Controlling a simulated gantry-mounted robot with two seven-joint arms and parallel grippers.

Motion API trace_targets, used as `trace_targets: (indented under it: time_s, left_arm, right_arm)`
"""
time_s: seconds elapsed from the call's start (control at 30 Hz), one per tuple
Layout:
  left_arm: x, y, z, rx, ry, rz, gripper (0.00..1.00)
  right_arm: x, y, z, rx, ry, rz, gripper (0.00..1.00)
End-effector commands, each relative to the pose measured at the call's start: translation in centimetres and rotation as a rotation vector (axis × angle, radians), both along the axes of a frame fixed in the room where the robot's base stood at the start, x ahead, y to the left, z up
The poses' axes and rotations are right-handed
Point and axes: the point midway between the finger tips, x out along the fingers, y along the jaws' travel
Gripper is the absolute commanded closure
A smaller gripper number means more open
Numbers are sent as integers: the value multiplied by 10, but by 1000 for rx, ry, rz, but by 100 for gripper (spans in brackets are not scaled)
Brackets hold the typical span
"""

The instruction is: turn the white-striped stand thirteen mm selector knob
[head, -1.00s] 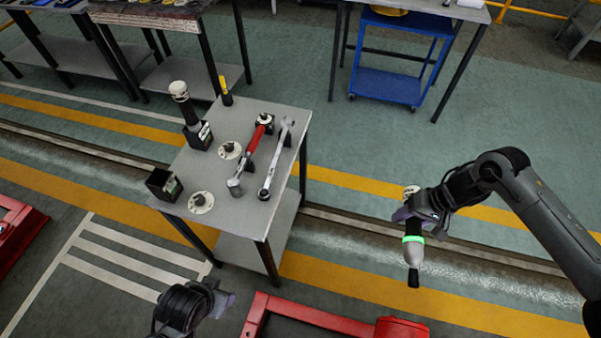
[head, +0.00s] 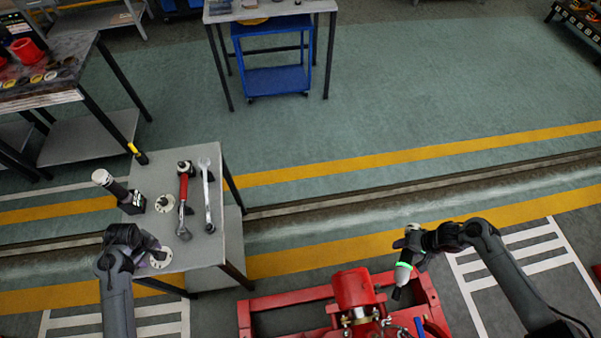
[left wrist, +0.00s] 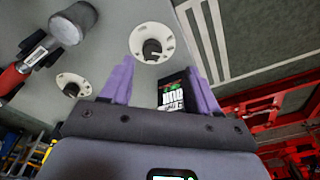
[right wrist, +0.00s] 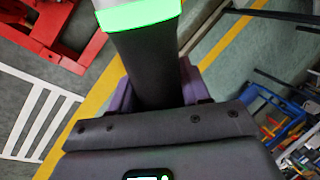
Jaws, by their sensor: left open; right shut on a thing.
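My left gripper (head: 152,244) is open over the near left corner of the grey table (head: 205,255), close to the nearer white dial (head: 162,262). In the left wrist view this dial (left wrist: 138,43) has a dark knob (left wrist: 152,48) at its middle, ahead of the purple fingers. A black box with a lit label (left wrist: 172,93) shows between the fingers. A second dial with a dark knob (head: 165,203) stands farther back. I cannot tell white stripes on either stand. My right gripper (head: 408,242) is shut on a dark tool with a green ring (head: 403,266), well right of the table.
A red-handled tool (head: 183,190) and a silver wrench (head: 207,195) lie right of the dials. A red pump frame (head: 275,318) is on the floor below my right gripper. A blue cart (head: 275,80) is far back.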

Motion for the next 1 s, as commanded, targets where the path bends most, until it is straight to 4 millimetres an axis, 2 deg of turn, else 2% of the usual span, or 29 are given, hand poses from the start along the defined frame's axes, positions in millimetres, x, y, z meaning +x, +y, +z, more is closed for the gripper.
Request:
trace_targets:
  time_s: [0.03, 0.13, 0.3, 0.47, 0.67, 1.0]
  left_arm:
    - [4, 6, 17, -21, 0, 53, 40]
    - [9, 13, 25, -58, -1, 144, 40]
    - [15, 18, 34, -108, 1, 253, 40]
    - [17, 19, 34, -133, 4, 301, 40]
    - [18, 20, 17, -138, 5, 313, 40]
    - [18, 20, -38, -138, 4, 313, 40]
  right_arm:
    - [-14, -13, 8, 1, 4, -26, 100]
    - [-33, -35, 6, 1, 4, -62, 100]
    - [-59, -63, 4, 2, 1, -103, 100]
    - [-70, -76, 2, 2, -3, -122, 100]
    - [-74, -80, -4, 2, -4, -126, 100]
    - [-73, -79, -20, 3, -3, -125, 100]
